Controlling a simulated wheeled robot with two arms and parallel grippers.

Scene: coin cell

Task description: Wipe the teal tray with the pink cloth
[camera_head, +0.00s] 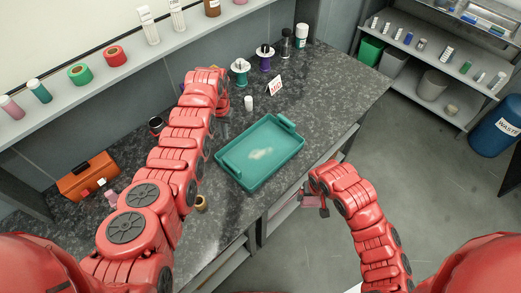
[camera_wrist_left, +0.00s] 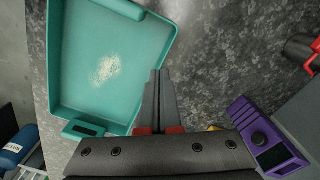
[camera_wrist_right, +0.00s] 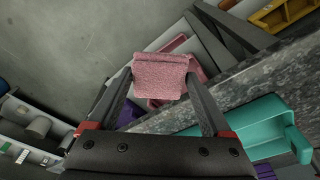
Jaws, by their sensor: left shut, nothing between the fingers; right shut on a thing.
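The teal tray (camera_head: 240,164) lies on the dark speckled counter near its front edge. A pale powdery patch (camera_head: 261,153) marks its floor; the tray (camera_wrist_left: 85,100) and patch (camera_wrist_left: 107,69) also show in the left wrist view. My right gripper (camera_wrist_right: 160,82) is shut on the pink cloth (camera_wrist_right: 160,76), which hangs folded between the fingertips. In the head view the cloth (camera_head: 311,201) is just right of the tray, off the counter's front edge. My left gripper (camera_wrist_left: 160,76) is shut and empty, above the counter beside the tray; the arm largely hides it in the head view.
Behind the tray stand a small white bottle (camera_head: 249,103), a sign (camera_head: 275,86) and spools (camera_head: 240,72). An orange box (camera_head: 88,176) sits at the left of the counter. A blue waste bin (camera_head: 496,128) stands on the floor at right. The counter right of the sign is clear.

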